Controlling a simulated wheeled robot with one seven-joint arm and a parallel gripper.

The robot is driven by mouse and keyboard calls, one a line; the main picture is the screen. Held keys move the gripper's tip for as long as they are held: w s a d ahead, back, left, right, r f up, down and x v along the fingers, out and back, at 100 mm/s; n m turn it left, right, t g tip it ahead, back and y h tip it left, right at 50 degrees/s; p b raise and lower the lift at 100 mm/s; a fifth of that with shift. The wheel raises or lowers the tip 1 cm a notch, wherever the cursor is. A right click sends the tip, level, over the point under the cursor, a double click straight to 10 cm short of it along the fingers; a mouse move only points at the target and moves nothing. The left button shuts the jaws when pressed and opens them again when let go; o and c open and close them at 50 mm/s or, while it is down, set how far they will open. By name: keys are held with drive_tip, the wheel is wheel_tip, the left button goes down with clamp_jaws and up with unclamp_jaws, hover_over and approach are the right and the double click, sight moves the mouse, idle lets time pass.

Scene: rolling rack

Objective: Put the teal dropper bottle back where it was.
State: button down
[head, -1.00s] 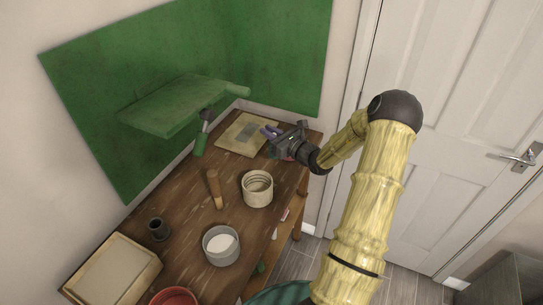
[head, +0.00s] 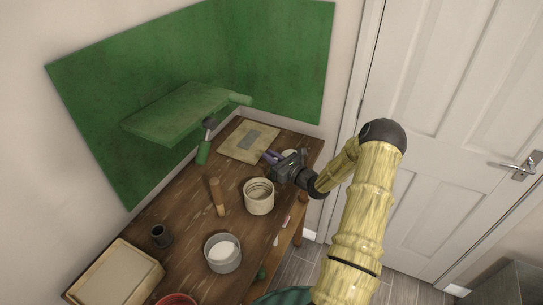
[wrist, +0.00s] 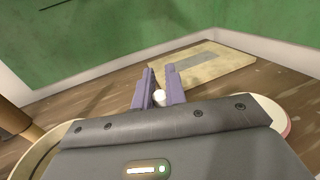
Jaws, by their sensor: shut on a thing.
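My gripper (head: 270,157) is over the far right part of the wooden table, between the cream pot and the flat board. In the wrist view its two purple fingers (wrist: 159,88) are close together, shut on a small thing. Only a white rounded tip (wrist: 160,98) of it shows between them; I take this to be the teal dropper bottle. Its teal body is hidden, and I cannot tell whether it touches the table.
A beige board with a grey patch (head: 248,143) lies beyond my gripper. The cream pot (head: 259,197) stands close on the near side. A wooden-handled tool (head: 217,197), a grey pot (head: 222,253) and a green shelf (head: 176,112) are further left.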

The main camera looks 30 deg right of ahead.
drive_tip(key=shift+f, duration=0.15)
drive_tip(key=c, duration=1.4)
unclamp_jaws()
drive_tip(key=shift+c, duration=0.2)
drive_tip(key=b+v, duration=0.1)
drive_tip(key=v, duration=0.7)
drive_tip(key=b+v, duration=0.1)
drive_tip(key=v, duration=0.3)
drive_tip(key=shift+r+b, duration=0.25)
drive_tip(key=shift+b, duration=0.05)
